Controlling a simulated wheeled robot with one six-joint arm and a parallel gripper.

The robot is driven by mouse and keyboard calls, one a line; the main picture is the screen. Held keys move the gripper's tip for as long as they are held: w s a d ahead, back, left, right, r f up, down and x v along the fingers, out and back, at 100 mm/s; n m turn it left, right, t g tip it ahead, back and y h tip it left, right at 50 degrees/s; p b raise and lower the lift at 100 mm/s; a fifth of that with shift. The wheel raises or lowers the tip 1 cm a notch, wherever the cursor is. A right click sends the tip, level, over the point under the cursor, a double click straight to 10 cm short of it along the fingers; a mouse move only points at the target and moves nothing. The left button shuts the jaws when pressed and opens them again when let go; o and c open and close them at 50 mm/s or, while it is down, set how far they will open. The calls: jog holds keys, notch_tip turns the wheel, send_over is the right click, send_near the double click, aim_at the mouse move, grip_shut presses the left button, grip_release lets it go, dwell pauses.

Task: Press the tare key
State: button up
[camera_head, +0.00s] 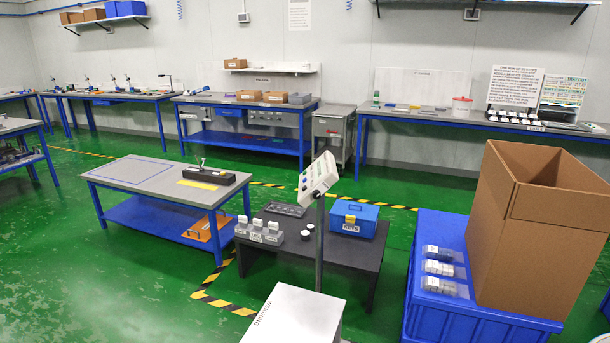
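A pale weighing indicator (318,177) sits tilted on top of a thin grey post (319,245) near the middle of the view. Its face is turned to the left and seen at a steep angle. Small dark marks show on the face, but the tare key cannot be picked out and the display cannot be read. My gripper is not in view, so its place relative to the indicator cannot be told.
A white box (292,318) stands at the front. A tall open carton (525,240) stands on a blue crate (440,318) at right. Green floor (100,285) at left is clear.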

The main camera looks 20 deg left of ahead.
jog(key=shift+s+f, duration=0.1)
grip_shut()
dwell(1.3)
